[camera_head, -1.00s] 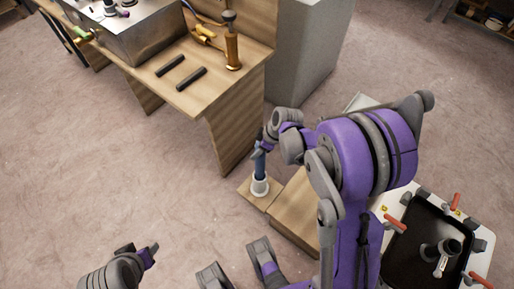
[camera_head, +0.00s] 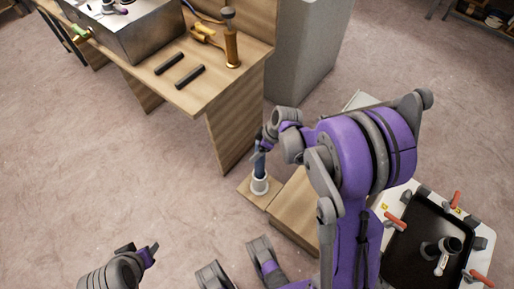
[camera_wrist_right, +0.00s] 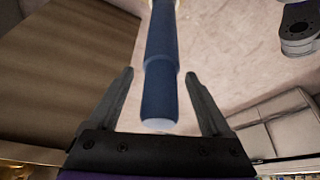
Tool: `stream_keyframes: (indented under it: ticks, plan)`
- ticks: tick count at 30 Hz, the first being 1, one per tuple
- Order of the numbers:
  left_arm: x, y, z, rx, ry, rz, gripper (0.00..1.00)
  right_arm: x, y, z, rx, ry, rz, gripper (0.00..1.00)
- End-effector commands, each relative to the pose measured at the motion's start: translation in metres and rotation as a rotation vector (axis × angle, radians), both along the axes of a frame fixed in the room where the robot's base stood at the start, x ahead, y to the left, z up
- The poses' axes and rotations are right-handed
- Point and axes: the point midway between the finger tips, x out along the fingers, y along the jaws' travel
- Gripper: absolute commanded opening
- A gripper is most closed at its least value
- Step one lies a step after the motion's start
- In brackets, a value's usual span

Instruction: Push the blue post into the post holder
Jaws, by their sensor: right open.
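The blue post (camera_head: 260,168) stands upright in the white post holder (camera_head: 260,187), low on a small wooden base. My right gripper (camera_head: 259,151) is at the top of the post. In the right wrist view the post (camera_wrist_right: 160,75) lies between the two spread fingers of the right gripper (camera_wrist_right: 158,90), with a gap on each side. Its pale near end faces the palm. How deep the post sits in the holder cannot be told. My left gripper (camera_head: 141,249) is at the lower left, its fingers apart and empty, away from the post.
A wooden workbench (camera_head: 225,110) with two black bars (camera_head: 190,77) and a brass pump-like item (camera_head: 232,48) stands behind. A grey cabinet (camera_head: 305,50) is beside it. A black tray (camera_head: 412,255) with red-handled clamps is at the lower right. Floor is clear at left.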

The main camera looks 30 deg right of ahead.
Motion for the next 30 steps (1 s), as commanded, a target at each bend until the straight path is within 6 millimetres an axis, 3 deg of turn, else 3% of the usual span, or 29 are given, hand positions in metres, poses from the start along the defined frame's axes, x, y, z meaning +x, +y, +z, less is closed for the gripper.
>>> stream_keyframes:
  ticks: [5,18,23,30]
  plan:
    - [0.000,0.000,0.004,0.000,-0.002,0.000,0.50,-0.003,-0.003,0.011,0.000,0.000,-0.001,0.83]
    - [-0.001,0.000,0.030,0.000,-0.010,0.000,0.50,-0.025,-0.025,0.087,0.001,0.000,-0.001,0.83]
    - [-0.001,0.000,0.032,0.000,-0.011,0.000,0.50,-0.029,-0.029,0.099,0.000,-0.001,-0.001,0.83]
    - [-0.001,0.000,0.032,0.000,-0.011,0.000,0.50,-0.029,-0.029,0.100,0.000,0.000,0.000,0.83]
